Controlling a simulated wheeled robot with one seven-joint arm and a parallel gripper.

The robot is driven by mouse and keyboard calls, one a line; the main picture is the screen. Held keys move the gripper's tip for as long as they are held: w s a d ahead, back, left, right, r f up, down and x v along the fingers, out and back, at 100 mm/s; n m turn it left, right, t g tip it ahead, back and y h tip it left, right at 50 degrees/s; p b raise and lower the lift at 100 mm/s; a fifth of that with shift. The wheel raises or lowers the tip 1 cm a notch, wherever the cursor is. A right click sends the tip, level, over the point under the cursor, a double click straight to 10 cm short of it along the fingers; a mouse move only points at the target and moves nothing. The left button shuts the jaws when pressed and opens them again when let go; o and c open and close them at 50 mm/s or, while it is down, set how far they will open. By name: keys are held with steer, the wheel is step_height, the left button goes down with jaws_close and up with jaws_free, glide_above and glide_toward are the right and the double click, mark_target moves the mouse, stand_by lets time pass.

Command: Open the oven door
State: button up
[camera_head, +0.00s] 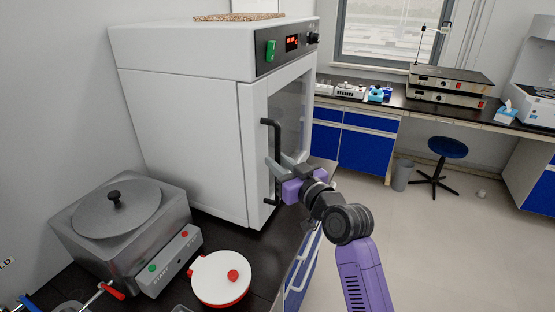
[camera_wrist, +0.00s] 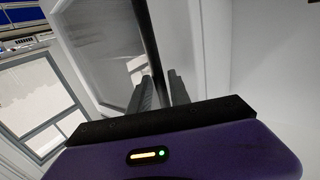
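The oven (camera_head: 190,130) is a large white box on the dark counter, with a green switch and red display on its top panel. Its door (camera_head: 290,105) has a window in a white frame and looks closed. A black vertical bar handle (camera_head: 265,135) stands on the door; it also shows in the wrist view (camera_wrist: 149,35). My gripper (camera_head: 276,163) is at the handle's middle height. In the wrist view my gripper (camera_wrist: 160,88) has its two fingers apart, with the handle running between them. Whether either finger touches the handle is hard to tell.
A grey lidded device (camera_head: 115,220) and a red-and-white round pot (camera_head: 220,278) stand on the counter (camera_head: 255,265) before the oven. A blue stool (camera_head: 447,148) and a grey bin (camera_head: 402,175) stand farther back.

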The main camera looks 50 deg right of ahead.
steer(key=shift+w, duration=0.3)
jaws_close()
stand_by(1.3)
